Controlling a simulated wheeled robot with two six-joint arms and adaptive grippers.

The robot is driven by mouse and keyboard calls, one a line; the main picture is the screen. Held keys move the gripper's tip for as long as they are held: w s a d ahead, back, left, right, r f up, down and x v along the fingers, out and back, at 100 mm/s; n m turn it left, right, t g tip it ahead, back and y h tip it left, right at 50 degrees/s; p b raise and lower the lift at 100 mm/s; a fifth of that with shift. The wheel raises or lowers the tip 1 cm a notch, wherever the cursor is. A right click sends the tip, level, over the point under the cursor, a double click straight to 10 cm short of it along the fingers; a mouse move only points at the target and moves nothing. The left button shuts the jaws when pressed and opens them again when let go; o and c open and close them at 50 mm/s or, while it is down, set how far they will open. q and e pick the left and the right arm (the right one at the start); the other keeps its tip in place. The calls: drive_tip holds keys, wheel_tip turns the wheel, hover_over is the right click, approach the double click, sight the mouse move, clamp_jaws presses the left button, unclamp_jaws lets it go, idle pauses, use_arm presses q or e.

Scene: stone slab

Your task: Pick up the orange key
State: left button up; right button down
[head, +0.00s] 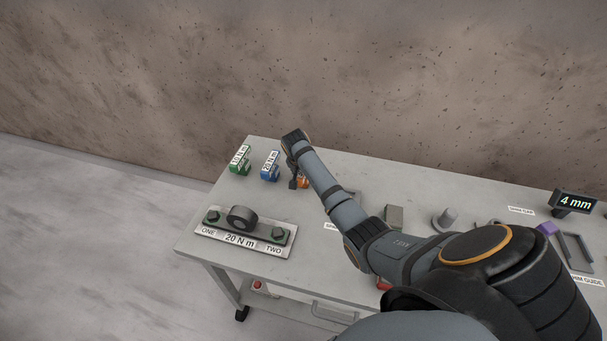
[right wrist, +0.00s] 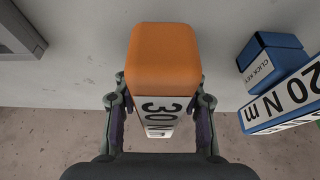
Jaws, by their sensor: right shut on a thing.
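The orange key (right wrist: 163,62) is a block with an orange top and a white label that reads 30 N m, partly cut off, in the right wrist view. My right gripper (right wrist: 160,105) has one finger on each side of it and is shut on it. In the head view a little of the orange key (head: 303,182) shows beside my right gripper (head: 298,179), near the table's back edge. My arm hides part of both there. Whether the key touches the table is unclear. My left gripper is not in view.
The blue key (head: 270,167) stands just left of the orange one, with the green key (head: 240,161) further left. A plate marked 20 N m (head: 240,240) lies at the front left. A display reading 4 mm (head: 574,202) stands at the right. The wall (head: 300,70) rises behind.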

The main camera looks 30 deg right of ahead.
wheel_tip(320, 180, up, 2)
drive_tip(key=shift+w+d+r+b, duration=0.15)
drive_tip(key=shift+r+b, duration=0.1)
drive_tip(key=shift+b, duration=0.4)
drive_tip(key=s+a+r+b, duration=0.1)
drive_tip(key=s+r, duration=0.9)
drive_tip(key=s, duration=0.4)
drive_tip(key=shift+s+a+r, duration=0.15)
drive_tip(key=shift+s, duration=0.05)
drive_tip(key=shift+w, duration=0.1)
